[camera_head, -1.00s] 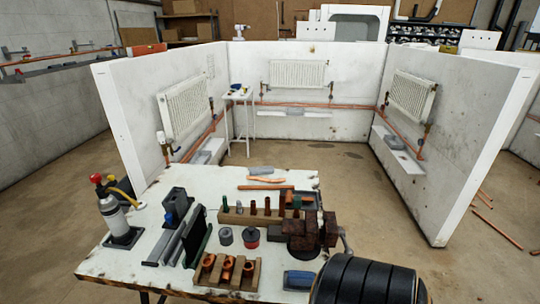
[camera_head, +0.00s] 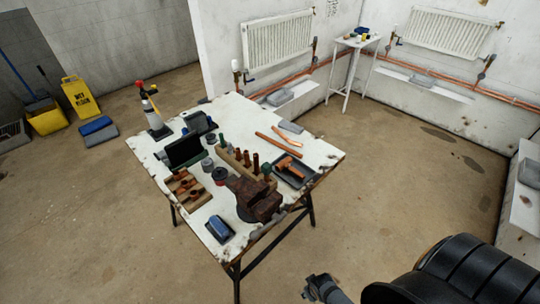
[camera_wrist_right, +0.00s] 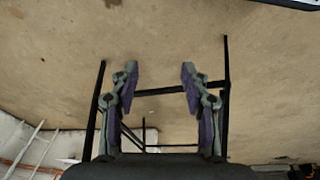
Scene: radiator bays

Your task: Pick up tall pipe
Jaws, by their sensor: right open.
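Several short upright pipes (camera_head: 247,158), copper and dark brown, stand in a row in a wooden block (camera_head: 232,161) on the white worktable (camera_head: 236,110). I cannot tell which one is the tall pipe. A long copper pipe (camera_head: 279,145) lies flat behind the row. My right gripper (camera_wrist_right: 160,72) is open and empty in the wrist view, with bare floor and dark table legs beyond its fingers. In the head view my right gripper (camera_head: 312,287) is low in front of the table, clear of the pipes. My left gripper is out of view.
A rusty vise (camera_head: 255,197) stands at the table's near corner. A wooden rack of copper fittings (camera_head: 188,189), a dark tray (camera_head: 295,172) and a torch bottle (camera_head: 155,120) are also on the table.

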